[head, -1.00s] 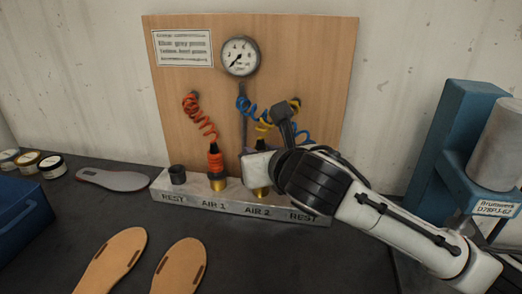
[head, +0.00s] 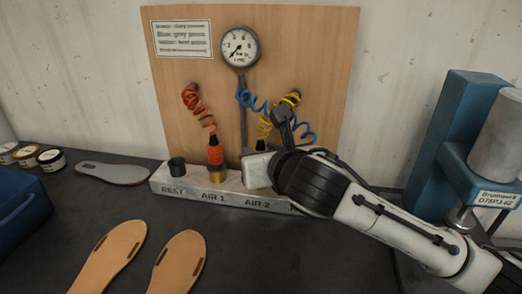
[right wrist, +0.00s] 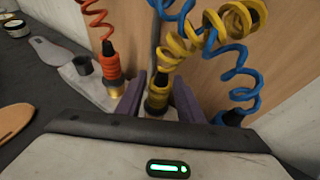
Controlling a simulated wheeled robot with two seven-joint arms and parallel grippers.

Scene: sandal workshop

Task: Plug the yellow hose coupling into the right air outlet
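The yellow hose coupling (right wrist: 157,95) stands upright between the purple fingers of my right gripper (right wrist: 157,104), which are shut on it. In the head view its dark top (head: 262,145) shows just above my right gripper (head: 256,166). The gripper is over the AIR 2 place of the outlet block (head: 225,197), hiding the right air outlet and the coupling's lower end. I cannot tell how deep it sits. The yellow hose (head: 290,103) coils up to the board. My left gripper is not in view.
The orange coupling (head: 215,152) stands in AIR 1, left of the gripper. The blue coupling (right wrist: 228,118) is close on the right. An empty rest cup (head: 177,167), gauge (head: 240,46), board and blue press (head: 455,130) stand around; sandal soles (head: 110,255) lie in front.

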